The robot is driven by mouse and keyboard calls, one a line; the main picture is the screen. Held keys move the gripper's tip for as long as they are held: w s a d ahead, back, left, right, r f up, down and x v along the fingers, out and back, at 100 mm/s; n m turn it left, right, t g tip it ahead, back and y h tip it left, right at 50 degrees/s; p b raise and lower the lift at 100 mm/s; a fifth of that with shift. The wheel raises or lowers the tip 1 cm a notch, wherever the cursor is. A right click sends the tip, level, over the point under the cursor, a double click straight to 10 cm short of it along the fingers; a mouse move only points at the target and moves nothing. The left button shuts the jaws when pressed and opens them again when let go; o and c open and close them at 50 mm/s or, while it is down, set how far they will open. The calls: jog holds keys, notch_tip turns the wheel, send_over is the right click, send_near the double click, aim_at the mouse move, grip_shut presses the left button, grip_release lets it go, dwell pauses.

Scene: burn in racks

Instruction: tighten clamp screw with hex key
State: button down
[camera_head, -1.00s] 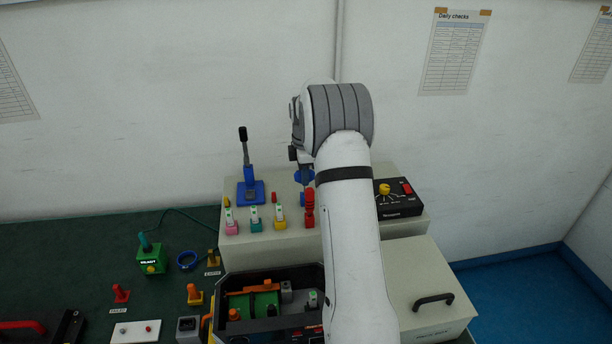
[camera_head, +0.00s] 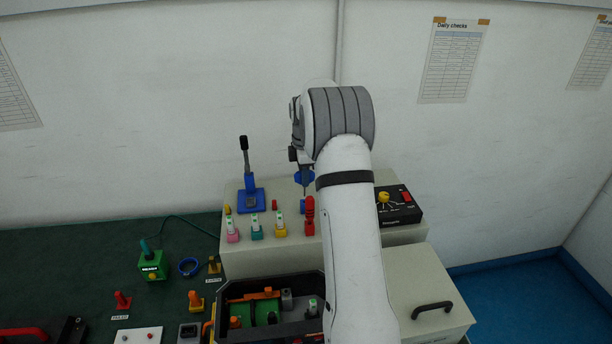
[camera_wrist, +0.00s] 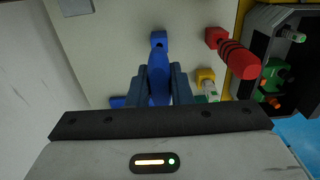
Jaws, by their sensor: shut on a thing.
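My gripper (camera_wrist: 160,88) is shut on a blue handle (camera_wrist: 159,70), which looks like that of the hex key. In the wrist view the handle points toward a small blue block (camera_wrist: 158,40) with a dark hole, which looks like the clamp. The handle's tip appears close to the block; I cannot tell whether they touch. In the head view the blue handle (camera_head: 304,178) is upright under my wrist, with a thin dark shaft below it. The shaft reaches down toward a blue part on the beige box, partly hidden by the red lever and my arm.
A red ribbed lever (camera_wrist: 240,60) stands close to the right of the block. Yellow, teal and pink switches (camera_head: 256,229) line the front of the beige box. An open black case (camera_head: 275,276) lies in front.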

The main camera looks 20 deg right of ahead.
jog(key=s+a+f+n+b, duration=0.2)
jog(key=s+a, duration=0.5)
jog(key=s, duration=0.4)
jog(key=s+a+f+n+b, duration=0.2)
jog(key=s+a+n+b, duration=0.2)
jog(key=s+a, duration=0.4)
jog(key=s+b, duration=0.1)
jog(key=s, duration=0.1)
jog(key=shift+s+a+b, duration=0.25)
jog(key=shift+s+b, duration=0.05)
jog(key=shift+s, duration=0.05)
jog(key=shift+f, duration=0.1)
jog(key=shift+f+b, duration=2.25)
jog(key=shift+f, duration=0.6)
jog(key=c, duration=1.9)
grip_release()
grip_shut()
